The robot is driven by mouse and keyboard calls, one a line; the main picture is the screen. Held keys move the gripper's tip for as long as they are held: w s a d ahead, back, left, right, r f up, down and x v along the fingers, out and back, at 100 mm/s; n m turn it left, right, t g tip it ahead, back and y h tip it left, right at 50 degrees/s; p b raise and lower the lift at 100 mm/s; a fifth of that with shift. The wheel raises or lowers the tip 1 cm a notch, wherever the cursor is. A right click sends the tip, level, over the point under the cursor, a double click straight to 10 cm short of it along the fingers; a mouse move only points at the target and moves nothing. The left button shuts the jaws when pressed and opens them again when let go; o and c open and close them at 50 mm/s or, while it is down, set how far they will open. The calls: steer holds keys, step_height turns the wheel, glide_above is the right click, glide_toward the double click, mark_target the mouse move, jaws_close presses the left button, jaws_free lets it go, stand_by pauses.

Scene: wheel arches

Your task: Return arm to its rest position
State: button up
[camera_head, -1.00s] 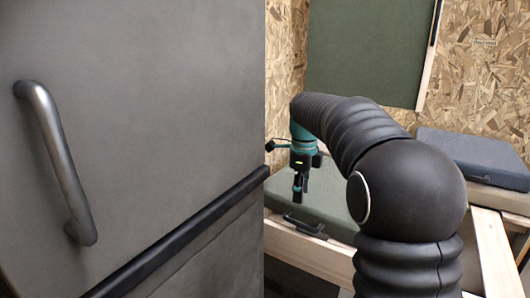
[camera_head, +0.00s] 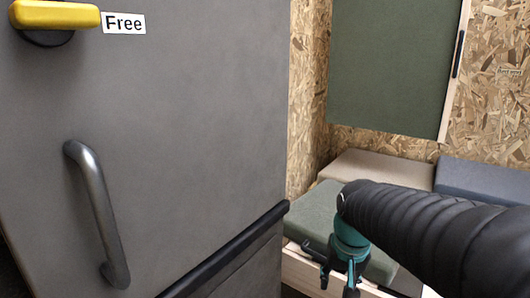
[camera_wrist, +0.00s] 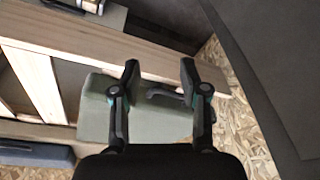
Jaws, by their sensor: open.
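My arm, in a black ribbed sleeve, reaches in from the right edge of the head view. My gripper (camera_head: 338,284) is at its end, low in the picture in front of a green cushioned lid (camera_head: 318,212). In the wrist view my gripper (camera_wrist: 158,72) has its two black fingers spread apart with nothing between them. Beyond the fingers are the green lid (camera_wrist: 150,120), its dark handle and a wooden beam. The gripper looks apart from them, but the exact gap cannot be told.
A grey door (camera_head: 190,130) with a metal handle (camera_head: 98,215), a yellow latch (camera_head: 55,15) and a "Free" label (camera_head: 124,23) fills the left. A green panel (camera_head: 390,65) hangs on the chipboard wall. Beige (camera_head: 375,168) and blue-grey (camera_head: 485,178) cushions lie at the back.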

steer(key=s+r+n+t+p, duration=0.1)
steer(key=s+r+t+p, duration=0.2)
steer(key=s, duration=1)
step_height(320, 180, up, 3)
steer(key=shift+s+d+r+n+p, duration=0.25)
steer(key=shift+n+p, duration=0.15)
steer(key=shift+p, duration=0.3)
